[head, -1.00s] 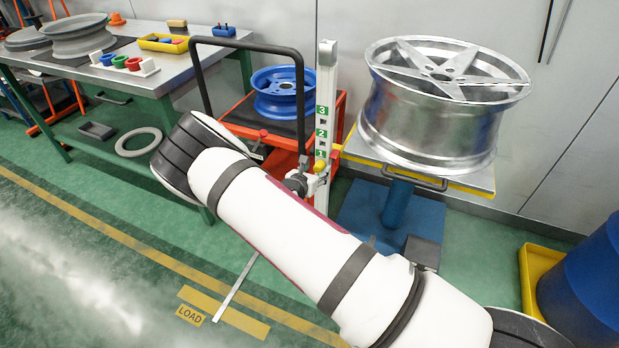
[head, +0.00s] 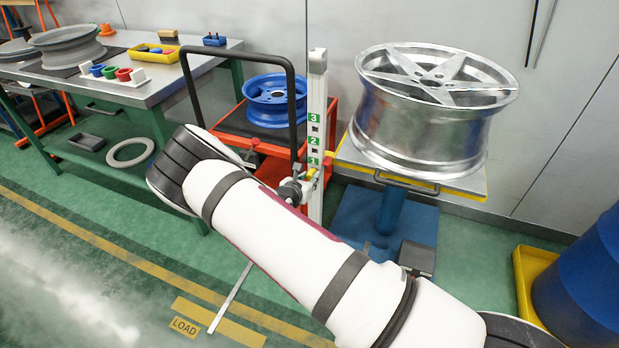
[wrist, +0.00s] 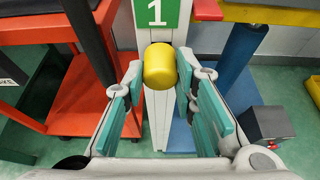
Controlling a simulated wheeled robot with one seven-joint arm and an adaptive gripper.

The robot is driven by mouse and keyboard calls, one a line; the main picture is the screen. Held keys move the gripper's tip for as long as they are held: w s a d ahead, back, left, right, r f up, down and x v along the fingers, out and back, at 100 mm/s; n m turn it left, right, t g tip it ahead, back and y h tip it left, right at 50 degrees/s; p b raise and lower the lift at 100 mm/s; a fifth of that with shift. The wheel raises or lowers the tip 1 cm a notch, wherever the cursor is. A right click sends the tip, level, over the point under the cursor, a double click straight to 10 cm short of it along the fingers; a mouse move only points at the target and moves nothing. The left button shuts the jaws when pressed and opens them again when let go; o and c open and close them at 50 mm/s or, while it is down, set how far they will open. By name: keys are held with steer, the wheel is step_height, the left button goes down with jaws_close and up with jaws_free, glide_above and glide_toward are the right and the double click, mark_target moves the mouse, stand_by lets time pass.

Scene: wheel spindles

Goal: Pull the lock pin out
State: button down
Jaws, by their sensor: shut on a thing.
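The lock pin's yellow knob (wrist: 160,66) is on the white post (wrist: 155,120), just below the green number 1 label, in the wrist view. My gripper (wrist: 160,72) is shut on the knob, with a teal-padded finger on each side. The pin's shaft is hidden behind the knob. In the head view the knob (head: 311,172) shows small on the upright post (head: 317,75), below labels 3, 2 and 1. My white arm covers the lower part of the post there.
A red cart (head: 226,130) with a blue wheel (head: 275,98) stands left of the post. A large silver wheel (head: 420,135) rests on a yellow-edged platform (head: 465,188) to the right. A workbench (head: 165,80) is at the left. A blue barrel (head: 585,280) stands at the right edge.

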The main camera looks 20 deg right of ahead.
steer(key=s+a+p, duration=0.4)
steer(key=s+a, duration=0.2)
steer(key=s, duration=0.2)
stand_by(1.5)
steer(key=shift+s, duration=0.1)
